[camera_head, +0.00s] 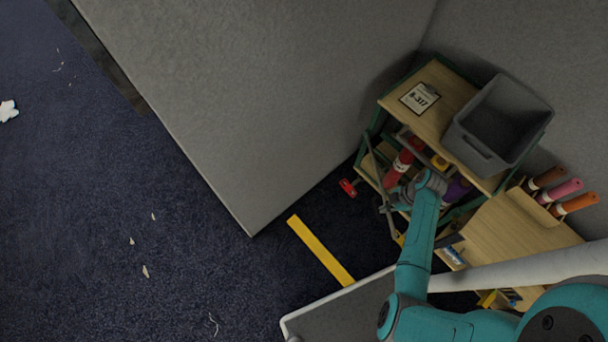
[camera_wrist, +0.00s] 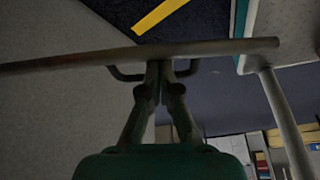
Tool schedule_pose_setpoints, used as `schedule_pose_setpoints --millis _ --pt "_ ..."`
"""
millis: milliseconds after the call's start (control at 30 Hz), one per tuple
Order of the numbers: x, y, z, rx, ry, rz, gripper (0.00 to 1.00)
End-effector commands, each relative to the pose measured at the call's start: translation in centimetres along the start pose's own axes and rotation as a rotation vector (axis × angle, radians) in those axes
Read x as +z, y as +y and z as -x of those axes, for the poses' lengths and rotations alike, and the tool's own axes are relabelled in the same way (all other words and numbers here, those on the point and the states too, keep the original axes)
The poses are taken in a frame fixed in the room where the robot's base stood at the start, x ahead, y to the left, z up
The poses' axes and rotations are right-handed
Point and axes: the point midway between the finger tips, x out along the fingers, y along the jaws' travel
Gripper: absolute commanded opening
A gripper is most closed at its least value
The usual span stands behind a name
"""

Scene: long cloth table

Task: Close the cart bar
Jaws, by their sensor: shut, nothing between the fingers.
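The cart (camera_head: 440,118) stands at the right in the head view, with a wooden top and a green frame. A thin grey bar (camera_head: 377,175) runs down its left side in that view, its lower end out by my wrist. In the wrist view the bar (camera_wrist: 60,61) crosses the picture almost level, with a dark handle (camera_wrist: 118,75) on it. My gripper (camera_wrist: 160,68) is shut and empty, its tips at the middle of the handle, under the bar. I cannot tell whether they touch it. In the head view my wrist hides part of the cart's front.
A grey bin (camera_head: 494,128) and a labelled card (camera_head: 420,98) are on the cart's top. Red and yellow items sit on its shelf. A grey partition (camera_head: 255,90) stands left of the cart. A yellow strip (camera_head: 320,250) lies on the dark floor. Open floor extends left.

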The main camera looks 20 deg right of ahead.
Motion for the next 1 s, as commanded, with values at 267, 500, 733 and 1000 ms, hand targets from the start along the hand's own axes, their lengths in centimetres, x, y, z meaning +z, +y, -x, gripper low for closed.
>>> schedule_pose_setpoints --millis 267,500,733,1000 --pt "1.6 0.1 0.6 0.001 0.000 -0.001 0.00" --pt "1.6 0.1 0.6 0.001 0.000 -0.001 0.00" --pt "1.6 0.1 0.6 0.001 0.000 -0.001 0.00" --pt "1.7 0.2 3.4 0.004 -0.002 -0.002 0.00"
